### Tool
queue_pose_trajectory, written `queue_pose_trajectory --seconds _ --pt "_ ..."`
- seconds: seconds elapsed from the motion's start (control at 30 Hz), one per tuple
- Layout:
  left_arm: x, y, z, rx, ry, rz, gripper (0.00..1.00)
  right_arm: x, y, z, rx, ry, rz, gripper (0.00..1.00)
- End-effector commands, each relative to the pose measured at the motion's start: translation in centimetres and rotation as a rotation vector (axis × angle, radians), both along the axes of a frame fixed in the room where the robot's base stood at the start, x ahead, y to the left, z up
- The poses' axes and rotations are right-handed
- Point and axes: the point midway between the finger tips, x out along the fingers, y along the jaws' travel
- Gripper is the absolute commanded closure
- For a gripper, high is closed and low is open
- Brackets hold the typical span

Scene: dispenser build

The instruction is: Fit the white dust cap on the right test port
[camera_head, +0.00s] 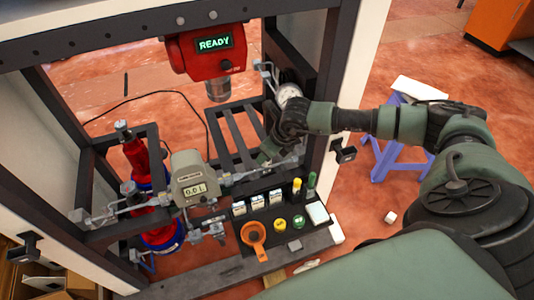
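A small white piece (390,217), perhaps the white dust cap, lies on the floor right of the frame; it is too small to identify surely. My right arm reaches in from the right, and its gripper (268,148) is inside the frame, by the rack bars and the right end of the pipe run. The gripper's fingers are dark and partly hidden, so I cannot tell whether they are open or hold anything. Metal fittings (265,68) stand beside a round gauge (290,93); I cannot make out which is the right test port. My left gripper is out of view.
A grey meter (188,178) sits on the pipe run. A red unit (208,50) reads READY above. A purple-legged stool (390,150) stands right.

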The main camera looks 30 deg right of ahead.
Motion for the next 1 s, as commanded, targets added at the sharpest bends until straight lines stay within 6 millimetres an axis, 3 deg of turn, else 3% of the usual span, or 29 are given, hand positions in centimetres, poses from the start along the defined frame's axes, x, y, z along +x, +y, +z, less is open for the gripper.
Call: queue_pose_trajectory --seconds 0.3,0.33,0.4,0.63,0.67,0.7,1.0 --pt "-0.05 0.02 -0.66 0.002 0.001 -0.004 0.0 -0.15 -0.14 -0.83 -0.003 0.005 -0.001 1.0" --pt "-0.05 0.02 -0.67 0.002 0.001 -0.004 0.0 -0.15 -0.14 -0.84 -0.003 0.005 -0.001 0.64" --pt "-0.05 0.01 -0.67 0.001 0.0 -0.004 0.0 -0.15 -0.14 -0.85 -0.003 0.005 -0.001 0.44" --pt "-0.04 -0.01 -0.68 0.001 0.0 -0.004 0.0 -0.09 -0.09 -0.81 -0.002 0.004 0.0 0.44" --pt "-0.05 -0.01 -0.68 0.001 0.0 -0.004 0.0 -0.08 -0.09 -0.81 -0.002 0.003 0.0 0.41" --pt "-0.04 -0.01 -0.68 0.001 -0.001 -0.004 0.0 -0.07 -0.08 -0.81 -0.002 0.003 0.0 0.3" --pt "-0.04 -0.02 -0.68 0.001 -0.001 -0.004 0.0 -0.05 -0.04 -0.79 -0.001 0.002 0.0 0.29"
